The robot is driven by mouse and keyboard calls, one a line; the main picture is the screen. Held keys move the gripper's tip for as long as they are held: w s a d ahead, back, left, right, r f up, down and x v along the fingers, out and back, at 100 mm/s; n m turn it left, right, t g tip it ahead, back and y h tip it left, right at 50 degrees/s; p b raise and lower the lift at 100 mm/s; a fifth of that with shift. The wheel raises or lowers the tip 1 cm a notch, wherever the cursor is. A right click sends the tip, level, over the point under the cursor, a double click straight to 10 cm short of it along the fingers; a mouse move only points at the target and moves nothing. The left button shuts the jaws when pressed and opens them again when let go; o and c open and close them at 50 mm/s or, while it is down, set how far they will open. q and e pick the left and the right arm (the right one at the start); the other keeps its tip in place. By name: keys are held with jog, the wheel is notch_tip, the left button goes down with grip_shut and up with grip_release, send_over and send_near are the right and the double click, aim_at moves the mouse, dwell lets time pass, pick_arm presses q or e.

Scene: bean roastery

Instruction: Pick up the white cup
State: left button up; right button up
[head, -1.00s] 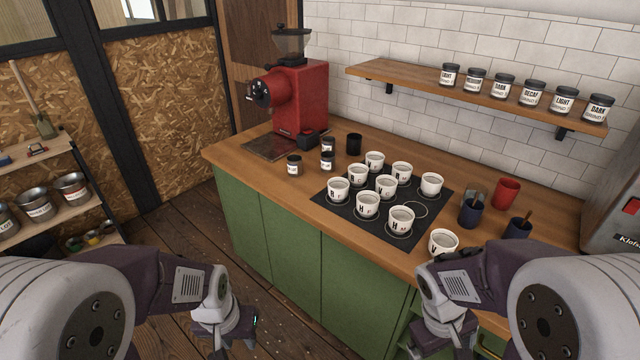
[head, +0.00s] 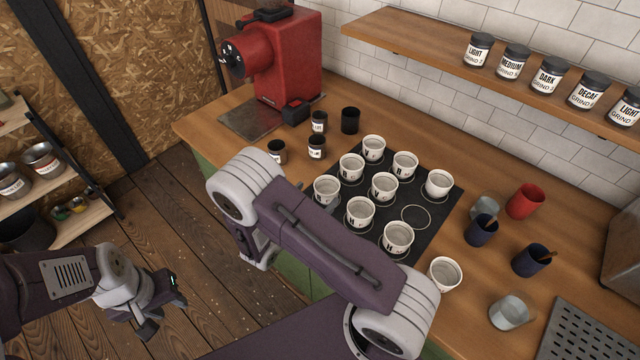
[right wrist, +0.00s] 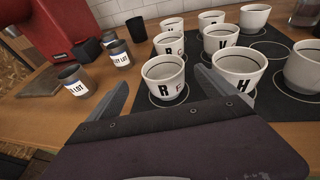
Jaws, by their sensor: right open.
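Several white cups with black letters stand on the dark mat (head: 424,246). The front-left white cup (head: 326,190), marked R in the right wrist view (right wrist: 163,80), stands upright in its ring. One white cup (head: 445,273) stands off the mat on the wood. My right gripper (right wrist: 163,92) is open and empty, its fingers low on either side of the near edge of the R cup; I cannot tell if they touch it.
Small labelled tins (head: 277,151) and a black cup (head: 350,120) stand left of the mat, by the red grinder (head: 288,60). Dark blue cups (head: 480,230), a red cup (head: 525,201) and a glass (head: 509,312) stand right. One ring (head: 415,216) on the mat is empty.

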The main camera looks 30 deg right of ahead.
aim_at(332, 181)
jog(key=shift+w+d, duration=0.1)
jog(key=shift+d, duration=0.3)
jog(key=x, duration=0.2)
jog(key=p+x, duration=0.1)
jog(key=x, duration=0.1)
jog(key=shift+w+f, duration=0.35)
jog(key=shift+f, duration=0.05)
jog(key=shift+w+d+r+p, duration=0.1)
jog(key=shift+d+p, duration=0.5)
jog(key=shift+d, duration=0.45)
jog(key=x, duration=0.2)
jog(key=shift+w+d+f, duration=0.15)
jog(key=shift+w+f, duration=0.05)
jog(key=shift+f, duration=0.1)
jog(key=shift+w+d+f, duration=0.15)
jog(key=shift+w, duration=0.05)
jog(key=shift+s, duration=0.15)
jog(key=c, duration=0.6)
pick_arm(q)
jog(key=shift+w+d+r, duration=0.1)
jog(key=shift+w+r, duration=0.05)
jog(key=shift+r, duration=0.4)
jog(key=shift+w+d+r, duration=0.1)
jog(key=shift+w+r, duration=0.05)
jog(key=shift+r, duration=0.4)
pick_arm(e)
jog(key=c, duration=1)
